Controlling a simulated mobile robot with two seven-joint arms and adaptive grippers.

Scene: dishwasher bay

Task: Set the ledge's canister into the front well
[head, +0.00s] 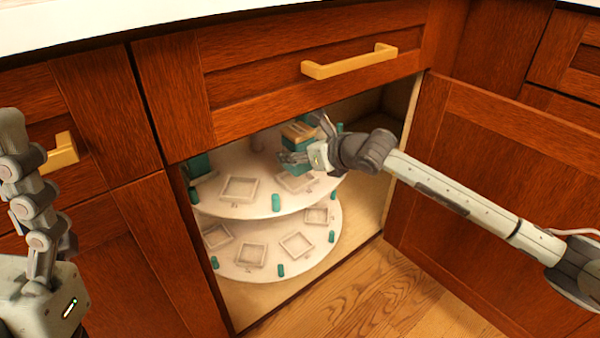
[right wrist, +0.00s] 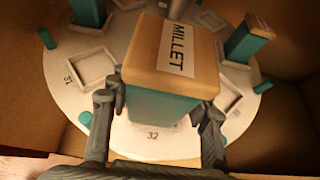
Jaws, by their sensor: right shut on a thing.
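A teal canister with a tan lid marked MILLET (right wrist: 172,70) is between the fingers of my right gripper (right wrist: 158,110), which is shut on it. In the head view the canister (head: 300,132) is inside the open cabinet, above the upper tier of a white two-tier turntable (head: 235,208). It looks roughly upright. A square well (head: 297,181) shows just below the gripper. In the right wrist view the number 32 shows on the tier below the canister, which hides any well beneath it.
Another square well (head: 240,189) on the upper tier looks empty. Other teal canisters (right wrist: 250,40) stand farther back. Small teal posts (head: 276,202) line the rims. The drawer front (head: 290,70) is above the opening; the open door (head: 500,190) stands right.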

